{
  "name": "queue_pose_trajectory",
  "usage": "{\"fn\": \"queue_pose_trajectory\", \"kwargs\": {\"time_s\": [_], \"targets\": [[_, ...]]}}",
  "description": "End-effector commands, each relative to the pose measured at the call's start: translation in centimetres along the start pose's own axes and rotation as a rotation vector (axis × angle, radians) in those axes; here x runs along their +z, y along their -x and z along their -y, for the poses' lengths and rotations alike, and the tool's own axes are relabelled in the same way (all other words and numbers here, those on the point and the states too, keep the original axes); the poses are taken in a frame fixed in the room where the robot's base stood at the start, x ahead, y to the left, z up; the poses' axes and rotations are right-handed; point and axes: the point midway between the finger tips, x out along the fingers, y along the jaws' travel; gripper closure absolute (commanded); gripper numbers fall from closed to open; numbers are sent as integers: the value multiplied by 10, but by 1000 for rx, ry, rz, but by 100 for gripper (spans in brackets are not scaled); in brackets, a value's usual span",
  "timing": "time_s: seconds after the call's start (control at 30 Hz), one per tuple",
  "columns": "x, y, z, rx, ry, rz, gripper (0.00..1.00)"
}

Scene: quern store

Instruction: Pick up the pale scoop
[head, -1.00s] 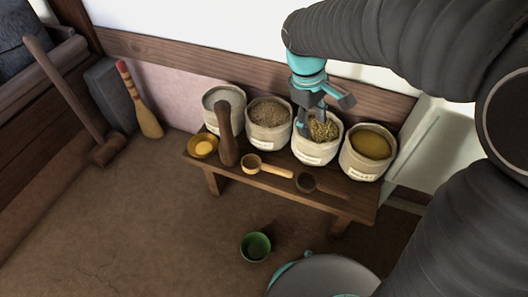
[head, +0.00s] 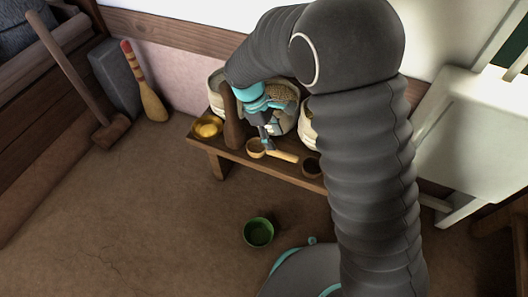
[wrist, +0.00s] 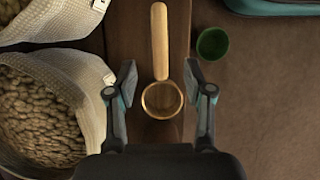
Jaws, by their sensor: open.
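The pale scoop (head: 283,156) lies on the low wooden bench in front of the sacks, its round bowl to the left and its handle to the right. In the wrist view the pale scoop (wrist: 160,50) has its handle pointing up and its bowl between my fingers. My gripper (wrist: 160,85) is open, with one finger on each side of the scoop and a gap to both. In the head view my gripper (head: 266,143) is just above the bowl end. My arm hides part of the bench and sacks.
A wooden pestle-like post (head: 233,120) and a yellow bowl (head: 207,127) stand to the left. Open sacks (wrist: 40,115) stand close behind. A green bowl (head: 258,232) sits on the clear floor in front.

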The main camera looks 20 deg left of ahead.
Motion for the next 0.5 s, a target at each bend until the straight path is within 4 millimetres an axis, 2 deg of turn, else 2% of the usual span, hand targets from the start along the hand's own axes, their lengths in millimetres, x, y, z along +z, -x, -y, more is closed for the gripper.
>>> {"fn": "queue_pose_trajectory", "kwargs": {"time_s": [0.1, 0.37, 0.5], "targets": [[-1, -18, 0, -2, -1, 2, 48], [-1, -32, 0, 0, 0, 0, 48], [-1, -45, 0, -1, 0, 2, 48]]}}
